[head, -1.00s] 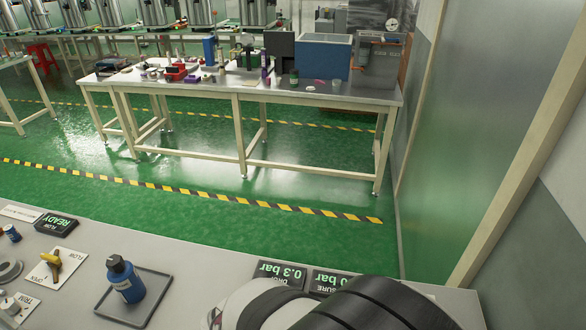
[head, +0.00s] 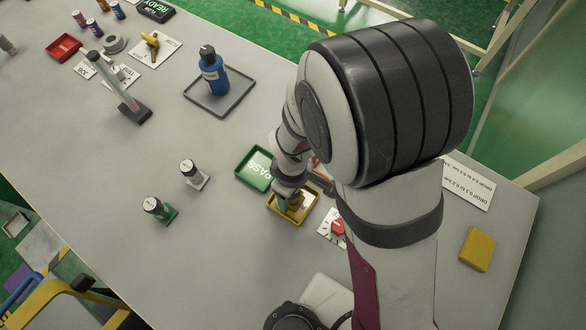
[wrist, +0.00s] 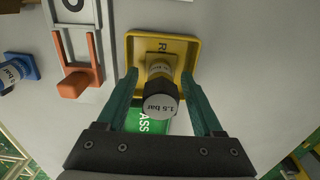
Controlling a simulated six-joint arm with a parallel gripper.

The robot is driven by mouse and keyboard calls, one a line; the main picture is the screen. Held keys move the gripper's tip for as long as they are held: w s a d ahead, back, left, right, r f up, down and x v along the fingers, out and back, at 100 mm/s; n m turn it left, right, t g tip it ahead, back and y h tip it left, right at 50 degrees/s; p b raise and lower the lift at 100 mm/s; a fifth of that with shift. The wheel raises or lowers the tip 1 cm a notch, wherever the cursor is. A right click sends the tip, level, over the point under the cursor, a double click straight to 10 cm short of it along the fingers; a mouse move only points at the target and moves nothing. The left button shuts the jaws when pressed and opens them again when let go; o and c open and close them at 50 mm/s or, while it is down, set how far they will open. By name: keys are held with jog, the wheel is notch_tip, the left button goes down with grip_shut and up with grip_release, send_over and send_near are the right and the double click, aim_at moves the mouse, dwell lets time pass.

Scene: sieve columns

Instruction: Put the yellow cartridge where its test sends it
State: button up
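The yellow cartridge (wrist: 160,72) has a dark cap marked "1.5 bar" and stands in a yellow tray (wrist: 186,43). In the head view this yellow tray (head: 308,199) lies right of the green PASS tray (head: 243,173), and my arm hides much of it. My gripper (wrist: 159,75) reaches over the yellow tray, with one green finger on each side of the cartridge. A gap shows between each finger and the cartridge, so the gripper is open. In the wrist view, part of the green PASS tray (wrist: 134,122) shows behind the cap.
White-based (head: 193,175) and green-based (head: 160,209) cartridges stand left of the trays. A blue bottle (head: 213,76) sits on a grey tray (head: 235,98). A red button (head: 338,228), a drop placard (head: 468,186) and a yellow block (head: 477,249) lie right.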

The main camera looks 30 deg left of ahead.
notch_tip(320, 180, up, 12)
jog(key=shift+w+d+r, duration=0.1)
jog(key=shift+d, duration=0.05)
jog(key=w+d+r+m, duration=0.2)
jog(key=d+r+m, duration=0.2)
jog(key=d+m, duration=0.4)
jog(key=s+d+r+m+y, duration=0.1)
jog(key=s+d+m, duration=0.2)
jog(key=d+m, duration=0.3)
jog(key=s+d+r+m, duration=0.2)
jog(key=s+d+m, duration=0.2)
jog(key=d+m, duration=0.3)
jog(key=m, duration=0.2)
jog(key=shift+r+m+y, duration=0.15)
jog(key=shift+m+y, duration=0.15)
jog(key=shift+y, duration=0.1)
